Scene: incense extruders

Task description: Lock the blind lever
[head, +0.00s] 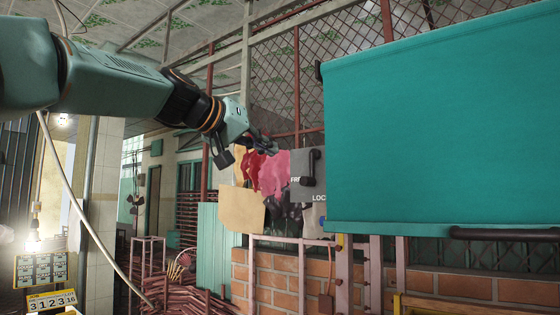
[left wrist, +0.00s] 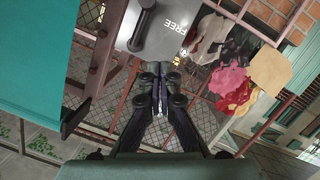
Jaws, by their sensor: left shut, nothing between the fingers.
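The blind lever (head: 313,162) is a black handle on a grey plate (head: 298,165) on the mesh wall, left of the blind. The label FREE is on the plate, and LOC shows lower down, its end cut off by the blind. The lever also shows at the top of the left wrist view (left wrist: 142,22), beside the word FREE. The teal blind (head: 440,120) hangs at the right. My left gripper (head: 272,148) is shut and empty, a little left of the plate. In the left wrist view, its closed fingers (left wrist: 160,78) point toward the plate's lower edge. I cannot tell the exact gap. My right gripper is out of view.
Pink, red and tan sheets (head: 272,172) hang left of the plate. A brick wall (head: 278,290) with pink metal posts stands below. Reddish sticks (head: 190,298) are heaped at the lower left. A dark bar (head: 505,233) crosses below the blind.

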